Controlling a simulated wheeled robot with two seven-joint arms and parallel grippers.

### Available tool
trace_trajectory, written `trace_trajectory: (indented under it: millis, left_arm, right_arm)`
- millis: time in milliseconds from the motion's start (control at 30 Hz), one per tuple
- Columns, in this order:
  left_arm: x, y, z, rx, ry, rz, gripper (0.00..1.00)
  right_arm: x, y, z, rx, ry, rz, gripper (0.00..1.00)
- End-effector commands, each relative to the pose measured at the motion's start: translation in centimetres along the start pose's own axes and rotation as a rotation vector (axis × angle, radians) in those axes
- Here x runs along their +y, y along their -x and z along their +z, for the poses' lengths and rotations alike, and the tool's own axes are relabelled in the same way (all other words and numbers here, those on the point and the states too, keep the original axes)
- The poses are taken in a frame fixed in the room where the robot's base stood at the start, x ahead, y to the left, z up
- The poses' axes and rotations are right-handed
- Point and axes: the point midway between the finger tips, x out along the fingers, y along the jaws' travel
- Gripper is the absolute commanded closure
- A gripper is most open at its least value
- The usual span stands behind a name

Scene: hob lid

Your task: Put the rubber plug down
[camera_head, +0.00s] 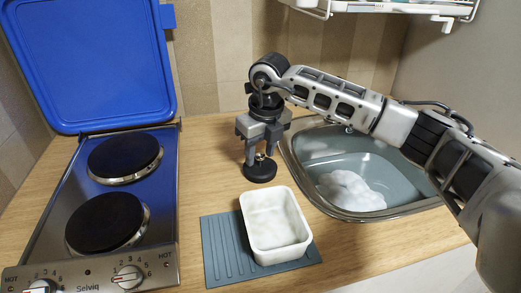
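The rubber plug (260,171) is a black disc with a small metallic fitting on top. It is at the worktop, left of the sink and behind the white tub; I cannot tell whether it touches the wood or hangs just above it. My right gripper (260,155) points down over it, with its fingers closed about the fitting. The plug looks level. My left gripper is not in view.
The sink (313,187) holds water and white foam (350,190). A white tub (273,224) stands on a grey ribbed mat (216,258). The hob (157,190) has its blue lid (90,60) raised. A white rack (390,6) hangs above. Bare worktop (208,170) lies left of the plug.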

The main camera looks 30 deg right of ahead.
Motion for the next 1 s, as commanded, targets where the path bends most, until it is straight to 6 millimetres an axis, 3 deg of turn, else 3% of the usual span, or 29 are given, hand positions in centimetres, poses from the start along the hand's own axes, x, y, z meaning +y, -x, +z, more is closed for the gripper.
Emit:
trace_trajectory:
  millis: [267,700,1000]
  left_arm:
    - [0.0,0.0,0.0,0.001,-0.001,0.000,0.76]
    - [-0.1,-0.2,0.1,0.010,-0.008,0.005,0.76]
    - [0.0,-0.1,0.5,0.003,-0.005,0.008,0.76]
  right_arm:
    - [0.0,1.9,0.2,-0.005,0.000,-0.001,0.58]
    - [0.0,10.7,0.1,-0.004,0.000,0.000,0.58]
    - [0.0,12.4,0.0,0.000,0.000,0.000,0.58]
